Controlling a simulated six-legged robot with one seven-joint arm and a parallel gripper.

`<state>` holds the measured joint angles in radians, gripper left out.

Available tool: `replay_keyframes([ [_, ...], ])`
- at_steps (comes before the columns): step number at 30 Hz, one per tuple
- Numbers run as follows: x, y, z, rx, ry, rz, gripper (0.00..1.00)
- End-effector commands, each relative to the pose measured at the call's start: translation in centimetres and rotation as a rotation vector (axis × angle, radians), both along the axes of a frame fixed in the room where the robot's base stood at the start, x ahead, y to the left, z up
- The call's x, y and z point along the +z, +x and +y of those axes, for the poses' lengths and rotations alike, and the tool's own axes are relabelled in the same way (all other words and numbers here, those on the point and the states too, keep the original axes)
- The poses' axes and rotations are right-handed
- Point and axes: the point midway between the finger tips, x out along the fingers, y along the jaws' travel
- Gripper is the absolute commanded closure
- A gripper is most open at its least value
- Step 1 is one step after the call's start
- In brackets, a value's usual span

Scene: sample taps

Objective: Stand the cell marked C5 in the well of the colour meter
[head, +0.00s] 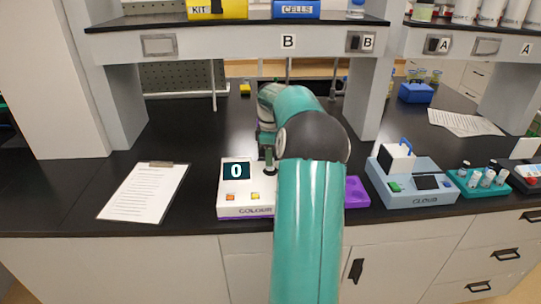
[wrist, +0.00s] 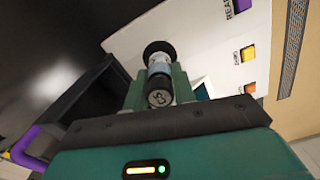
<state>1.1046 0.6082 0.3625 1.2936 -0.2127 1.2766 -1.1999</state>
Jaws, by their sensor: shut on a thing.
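The colour meter (head: 232,199) is a white box on the bench, left of my arm in the head view; its display reads 0. In the wrist view its white top (wrist: 203,30) and coloured buttons show. My gripper (wrist: 160,92) is shut on a small cell (wrist: 159,69) with a pale blue body and a dark cap; the cap's mark looks like C5. A black ring (wrist: 158,47) shows at the cell's far end, over the meter. I cannot tell whether the cell's lower end is inside the well. In the head view my gripper (head: 268,160) is partly hidden by my arm.
A purple object (head: 356,192) and a blue-grey cloud meter (head: 410,186) stand right of my arm. A teal rack (head: 478,182) of vials is farther right. A clipboard (head: 145,190) lies at the left. A shelf (head: 235,45) spans above; dark bench between is clear.

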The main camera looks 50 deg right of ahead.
Motion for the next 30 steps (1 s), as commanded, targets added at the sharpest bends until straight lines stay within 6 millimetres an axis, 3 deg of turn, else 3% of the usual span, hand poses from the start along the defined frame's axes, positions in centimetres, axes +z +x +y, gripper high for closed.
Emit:
replay_keyframes([
  [30, -1.5, -0.1, 0.0, 0.000, 0.000, 0.000, 0.89],
])
